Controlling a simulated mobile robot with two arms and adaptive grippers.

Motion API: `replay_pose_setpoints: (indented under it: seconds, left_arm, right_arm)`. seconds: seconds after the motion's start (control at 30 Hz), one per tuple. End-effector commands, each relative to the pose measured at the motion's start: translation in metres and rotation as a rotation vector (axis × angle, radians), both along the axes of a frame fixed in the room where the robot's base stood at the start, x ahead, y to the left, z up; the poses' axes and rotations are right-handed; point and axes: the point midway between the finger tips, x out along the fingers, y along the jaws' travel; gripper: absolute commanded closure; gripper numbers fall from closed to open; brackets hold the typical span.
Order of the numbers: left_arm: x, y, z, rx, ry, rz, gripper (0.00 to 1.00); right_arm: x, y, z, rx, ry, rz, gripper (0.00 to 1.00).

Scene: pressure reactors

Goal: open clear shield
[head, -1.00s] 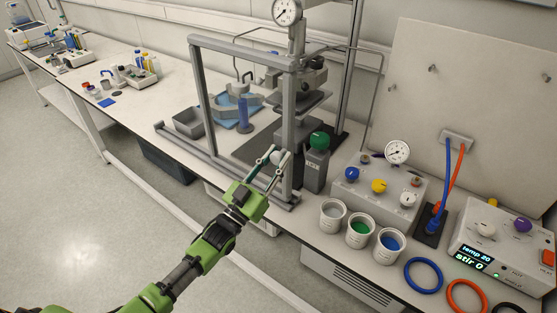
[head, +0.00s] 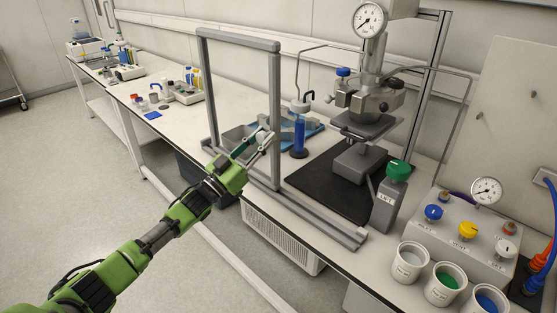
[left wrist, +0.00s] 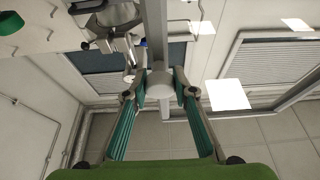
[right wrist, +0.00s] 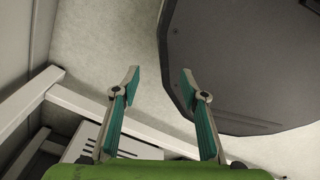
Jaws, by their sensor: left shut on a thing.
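The clear shield is a see-through pane in a grey frame (head: 276,100), standing upright on a grey rail (head: 325,222) along the bench's front edge. It stands toward the left part of the rail, left of the reactor (head: 362,125), whose front is uncovered. My left gripper (head: 258,143) is shut on the shield's pale round knob (left wrist: 160,84), beside the frame's right post. The knob sits between both fingertips in the left wrist view. My right gripper (right wrist: 160,80) is open and empty in the right wrist view; it does not show in the head view.
A green-capped grey bottle (head: 389,200) stands right of the reactor's black mat (head: 325,185). A control box (head: 462,232) and several cups, including a green-filled one (head: 445,285), stand at the right. A blue cylinder (head: 299,138) and tray stand behind the shield.

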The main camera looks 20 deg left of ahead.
Motion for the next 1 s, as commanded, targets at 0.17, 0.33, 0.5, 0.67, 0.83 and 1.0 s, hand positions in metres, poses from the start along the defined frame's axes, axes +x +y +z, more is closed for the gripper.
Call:
replay_pose_setpoints:
  seconds: [0.17, 0.33, 0.5, 0.67, 0.83, 1.0]
  left_arm:
    - [0.01, 0.028, 0.0, 0.003, -0.004, 0.005, 1.0]
    - [0.014, 0.038, 0.001, 0.0, -0.002, 0.003, 1.0]
    - [0.015, 0.041, 0.003, 0.0, -0.002, 0.001, 1.0]
    - [0.015, 0.04, 0.003, -0.001, -0.002, 0.002, 1.0]
    - [0.015, 0.04, 0.002, 0.0, -0.002, 0.001, 0.58]
    - [0.015, 0.04, 0.002, 0.0, -0.002, 0.001, 0.58]
  right_arm:
    - [-0.004, -0.013, -0.022, -0.016, 0.007, -0.002, 0.6]
    - [-0.004, -0.001, -0.027, -0.002, 0.006, -0.004, 0.6]
    - [-0.003, 0.013, -0.027, 0.014, 0.004, -0.004, 0.6]
    - [-0.002, 0.014, -0.027, 0.016, 0.002, -0.001, 0.6]
    - [-0.002, 0.009, -0.027, 0.011, 0.002, 0.0, 0.6]
    - [-0.002, 0.005, -0.027, 0.006, 0.002, 0.001, 0.6]
